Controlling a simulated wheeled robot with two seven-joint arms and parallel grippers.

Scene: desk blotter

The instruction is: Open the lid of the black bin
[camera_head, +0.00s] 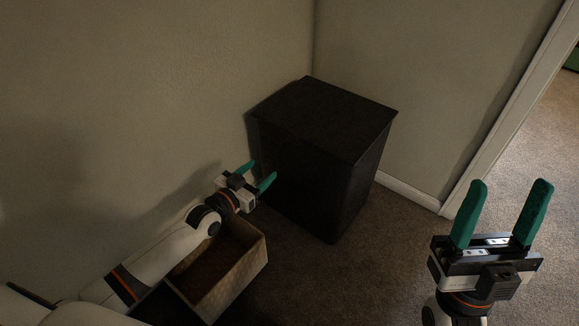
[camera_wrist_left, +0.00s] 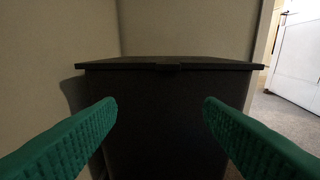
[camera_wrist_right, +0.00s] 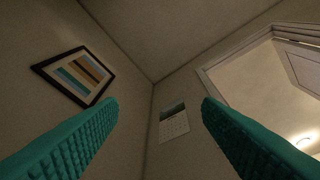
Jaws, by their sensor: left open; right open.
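The black bin (camera_head: 305,175) stands in the corner of the room with its flat lid (camera_head: 325,115) shut. In the left wrist view the lid (camera_wrist_left: 170,63) is seen edge-on across the top of the bin (camera_wrist_left: 165,125), with a small tab at the middle of its front edge. My left gripper (camera_head: 263,172) is open and empty in front of the bin's front face, below the lid's edge. Whether it touches the bin I cannot tell. My right gripper (camera_head: 512,184) is open, empty and raised, pointing up, well to the right of the bin.
An open cardboard-coloured box (camera_head: 240,277) stands on the floor beneath my left arm, in front of the bin. Walls stand close behind the bin. A doorway frame (camera_head: 505,110) is at the right. Carpet is clear right of the bin. A picture (camera_wrist_right: 73,76) and calendar (camera_wrist_right: 173,123) hang on walls.

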